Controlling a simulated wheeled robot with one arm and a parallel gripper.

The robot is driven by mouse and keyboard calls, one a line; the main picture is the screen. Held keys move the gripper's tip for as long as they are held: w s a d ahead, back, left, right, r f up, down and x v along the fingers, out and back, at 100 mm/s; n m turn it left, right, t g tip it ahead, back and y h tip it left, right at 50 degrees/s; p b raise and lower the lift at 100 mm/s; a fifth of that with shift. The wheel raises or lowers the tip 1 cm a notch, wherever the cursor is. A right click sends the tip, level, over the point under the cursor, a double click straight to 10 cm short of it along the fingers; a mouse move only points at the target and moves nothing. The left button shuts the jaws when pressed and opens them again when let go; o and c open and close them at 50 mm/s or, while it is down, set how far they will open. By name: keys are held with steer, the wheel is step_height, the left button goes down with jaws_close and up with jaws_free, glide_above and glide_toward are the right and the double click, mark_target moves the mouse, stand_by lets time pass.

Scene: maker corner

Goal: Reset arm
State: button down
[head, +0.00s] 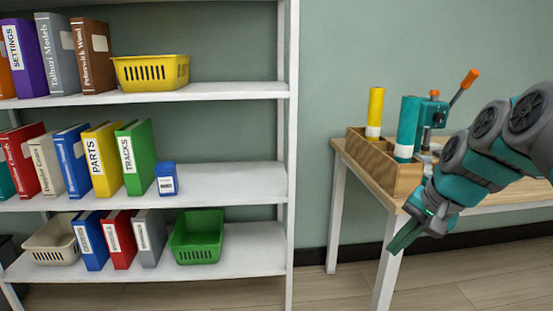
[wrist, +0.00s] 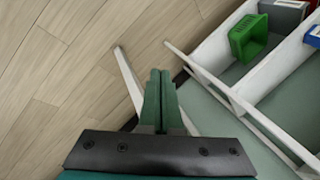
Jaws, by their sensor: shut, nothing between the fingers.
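My gripper (head: 403,238) is at the right in the head view, at the end of my teal and grey arm. It hangs in front of the workbench (head: 375,172), pointing down and to the left. In the wrist view my gripper (wrist: 160,74) has its two green fingers together, with nothing between them. Wooden floor shows beyond the fingertips.
A white shelf (head: 240,180) at the left holds binders, a yellow basket (head: 152,72), a blue container (head: 167,178) and a green basket (head: 198,238). A wooden box (head: 375,160) on the bench holds a yellow roll (head: 375,108) and a teal roll (head: 408,125). Floor between is clear.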

steer(key=s+a+f+n+g+h, duration=0.1)
steer(key=s+a+f+n+g, duration=0.25)
steer(key=s+a+f, duration=0.7)
steer(key=s+f+n+g+h, duration=0.1)
steer(key=s+f+n, duration=0.1)
steer(key=s, duration=0.6)
steer(key=s+d+f+n+g+h, duration=0.1)
steer(key=s+f+n, duration=0.1)
steer(key=s+f, duration=0.2)
steer(key=s, duration=0.3)
steer(key=shift+s, duration=0.35)
steer(key=shift+n, duration=0.25)
